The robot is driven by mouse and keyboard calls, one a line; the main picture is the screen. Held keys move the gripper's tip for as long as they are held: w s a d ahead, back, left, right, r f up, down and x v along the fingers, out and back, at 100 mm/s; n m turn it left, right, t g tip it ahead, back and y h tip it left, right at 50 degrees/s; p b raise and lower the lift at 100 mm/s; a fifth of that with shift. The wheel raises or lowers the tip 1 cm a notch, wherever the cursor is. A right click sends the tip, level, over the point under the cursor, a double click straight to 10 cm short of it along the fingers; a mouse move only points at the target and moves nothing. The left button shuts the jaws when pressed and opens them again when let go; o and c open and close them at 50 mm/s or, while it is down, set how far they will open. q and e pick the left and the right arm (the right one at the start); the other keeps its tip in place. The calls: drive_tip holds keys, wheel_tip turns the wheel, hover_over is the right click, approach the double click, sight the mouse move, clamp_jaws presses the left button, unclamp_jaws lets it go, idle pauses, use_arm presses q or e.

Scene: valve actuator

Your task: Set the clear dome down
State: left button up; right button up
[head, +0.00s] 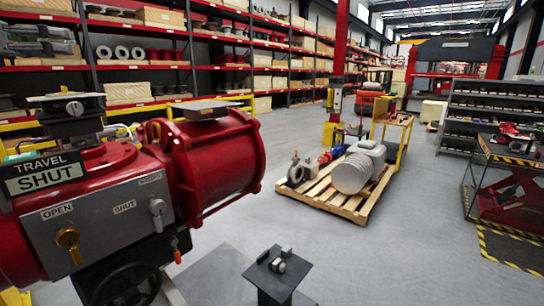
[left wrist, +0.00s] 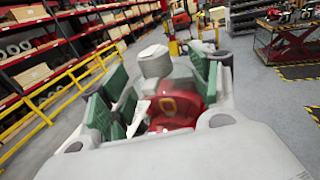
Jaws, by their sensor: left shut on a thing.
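The red valve actuator (head: 215,160) fills the left of the head view, with a TRAVEL SHUT plate (head: 45,175) and a grey panel (head: 105,225). A red part with a yellow mark (left wrist: 172,108) shows between the fingers. The dome's edges and its contact below are unclear. My right gripper is not in view.
A dark pedestal (head: 278,270) with small grey parts stands at the lower middle. A wooden pallet (head: 325,197) carries a grey machine (head: 355,170). Shelving (head: 150,68) lines the left. A cart (head: 505,185) stands right. Grey floor between is open.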

use_arm(q)
drive_tip(key=s+d+f+n+y, duration=0.1)
drive_tip(key=d+f, duration=0.4)
drive_tip(key=f, duration=1.1)
drive_tip(key=s+d+f+n+y, duration=0.1)
drive_tip(key=d+f, duration=0.5)
drive_tip(key=f, duration=1)
drive_tip(key=s+d+f+t+y, duration=0.1)
drive_tip(key=d+f, duration=0.5)
drive_tip(key=f, duration=1)
drive_tip(key=shift+s+f+n+y, duration=0.2)
drive_tip(key=shift+s+y, duration=0.1)
drive_tip(key=shift+s, duration=0.2)
drive_tip(key=shift+s+f+n+y, duration=0.1)
drive_tip(key=shift+s+n+y, duration=0.15)
drive_tip(key=shift+s, duration=0.2)
drive_tip(key=shift+n+y, duration=0.75)
drive_tip(key=shift+y, duration=0.2)
drive_tip(key=shift+s+d+f, duration=0.35)
drive_tip(key=shift+d+f, duration=1.3)
drive_tip(key=shift+f, duration=2.25)
drive_tip(key=shift+s+d+f, duration=0.35)
drive_tip(key=shift+d+f, duration=1.25)
drive_tip(key=shift+f, duration=2.3)
drive_tip(key=shift+s+d+f, duration=0.35)
drive_tip(key=shift+d+f, duration=1.3)
drive_tip(key=shift+f, duration=2.25)
drive_tip(key=shift+a, duration=0.1)
